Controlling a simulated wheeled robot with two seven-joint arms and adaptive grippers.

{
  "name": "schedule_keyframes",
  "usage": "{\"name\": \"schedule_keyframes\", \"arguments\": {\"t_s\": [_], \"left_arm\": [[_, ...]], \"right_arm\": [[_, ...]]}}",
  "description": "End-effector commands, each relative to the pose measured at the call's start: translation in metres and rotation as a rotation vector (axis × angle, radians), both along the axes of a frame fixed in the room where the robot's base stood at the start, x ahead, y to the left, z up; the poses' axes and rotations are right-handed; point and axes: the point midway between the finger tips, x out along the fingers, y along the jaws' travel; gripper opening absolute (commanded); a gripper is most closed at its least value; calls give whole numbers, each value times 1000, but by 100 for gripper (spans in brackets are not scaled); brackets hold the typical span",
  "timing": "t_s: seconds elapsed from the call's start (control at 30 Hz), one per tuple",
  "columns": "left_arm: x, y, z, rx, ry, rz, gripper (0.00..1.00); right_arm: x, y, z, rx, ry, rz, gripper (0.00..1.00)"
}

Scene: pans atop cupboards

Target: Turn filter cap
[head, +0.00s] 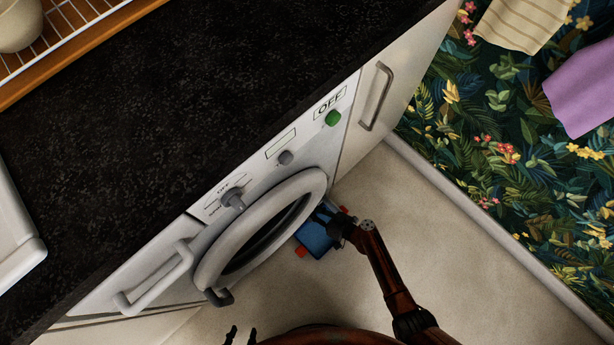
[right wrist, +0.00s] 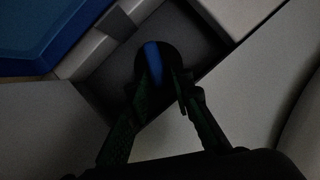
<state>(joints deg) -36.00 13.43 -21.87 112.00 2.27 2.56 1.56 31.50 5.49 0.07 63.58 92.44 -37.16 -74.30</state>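The filter cap (right wrist: 153,62) shows in the right wrist view as a dark round knob with a blue ridge, set in a dark recess. My right gripper (right wrist: 164,82) has one finger on each side of the blue ridge. The left finger is close to the ridge. It is too dark to tell whether the right finger touches it. In the head view my right gripper (head: 328,218) reaches low beside the washing machine door, and the cap is hidden. My left gripper (head: 242,337) shows at the bottom edge, fingers apart and empty.
The washing machine's round door (head: 262,240) stands out close to my right gripper. A blue box or tray with red parts (head: 316,238) lies below that gripper. A dark countertop (head: 190,90) runs above. The floor (head: 480,270) to the right is clear.

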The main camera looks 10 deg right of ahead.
Motion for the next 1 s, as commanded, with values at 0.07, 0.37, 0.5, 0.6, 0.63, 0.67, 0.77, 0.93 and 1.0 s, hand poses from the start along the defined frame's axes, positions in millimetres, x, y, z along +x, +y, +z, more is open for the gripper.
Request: {"name": "schedule_keyframes", "arguments": {"t_s": [0.07,0.37,0.5,0.6,0.63,0.67,0.77,0.93,1.0], "left_arm": [[0,0,0,0,0,0,40],[1,-1,1,-2,-2,-1,40],[1,-1,1,-2,-1,-1,40],[0,0,1,-1,-1,-1,40],[0,0,1,-1,-1,-1,40],[0,0,1,-1,-1,-1,40],[0,0,0,-1,-1,-1,40],[0,0,0,0,-1,0,40],[0,0,0,0,-1,0,40]], "right_arm": [[1,0,1,-1,-2,-1,28],[2,-1,2,-1,-4,-1,30],[2,-1,2,-1,-4,-2,30],[-1,-4,3,-2,-5,-2,30],[-3,-6,3,-2,-5,-2,30],[-5,-9,4,-3,-5,-2,30],[-16,-19,9,-3,-3,-2,30],[-40,-44,21,-3,-3,-3,30],[-49,-54,27,-4,-3,-2,30]]}}
